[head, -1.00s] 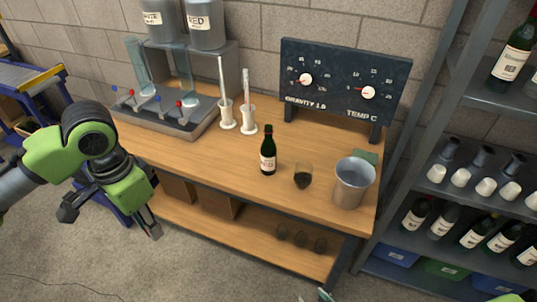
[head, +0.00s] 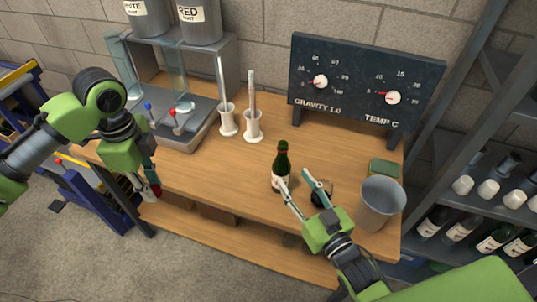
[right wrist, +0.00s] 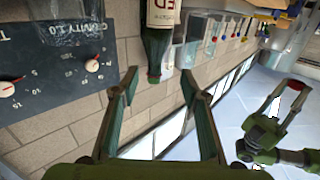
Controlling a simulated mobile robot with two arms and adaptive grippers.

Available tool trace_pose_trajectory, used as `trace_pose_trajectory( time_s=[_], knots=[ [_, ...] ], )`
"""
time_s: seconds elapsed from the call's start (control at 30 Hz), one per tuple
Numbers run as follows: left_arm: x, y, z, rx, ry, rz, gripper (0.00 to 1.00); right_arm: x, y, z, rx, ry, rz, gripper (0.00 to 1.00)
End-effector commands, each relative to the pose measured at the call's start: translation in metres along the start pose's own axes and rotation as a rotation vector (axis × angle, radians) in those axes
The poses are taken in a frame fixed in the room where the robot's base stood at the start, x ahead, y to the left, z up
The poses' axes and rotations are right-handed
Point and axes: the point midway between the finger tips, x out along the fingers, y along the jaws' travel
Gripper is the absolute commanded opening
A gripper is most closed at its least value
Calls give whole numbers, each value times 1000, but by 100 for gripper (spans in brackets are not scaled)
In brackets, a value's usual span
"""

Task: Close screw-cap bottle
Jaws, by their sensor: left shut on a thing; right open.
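A dark green bottle with a white label (head: 281,165) stands upright on the wooden bench. It also shows upside down in the right wrist view (right wrist: 158,45). My right gripper (head: 295,180) is open and empty, its fingertips close to the bottle's front right. In the right wrist view the bottle lies ahead, between the lines of the two fingers (right wrist: 160,75). My left gripper (head: 152,188) is shut on a small red thing, apparently a cap (right wrist: 296,85), left of the bench's front edge. Its fingers partly hide the cap.
A metal bucket (head: 383,203) and a green sponge (head: 385,168) are at the right end. White-based cylinders (head: 252,125) and a gauge board (head: 362,85) stand behind. Bench left of the bottle is clear.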

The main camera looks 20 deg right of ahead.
Motion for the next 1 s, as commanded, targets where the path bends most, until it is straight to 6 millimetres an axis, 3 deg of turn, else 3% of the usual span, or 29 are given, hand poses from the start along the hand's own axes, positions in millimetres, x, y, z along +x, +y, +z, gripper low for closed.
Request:
trace_pose_trajectory(
  time_s=[0.37,0.73,1.0],
  knots=[
    [-2,0,0,1,0,0,15,2,0,0,0,-1,0,41],
    [-18,0,0,0,0,0,15,58,1,-1,0,0,0,41],
    [-19,0,0,0,0,0,15,68,0,1,1,-3,-1,41]
  ],
)
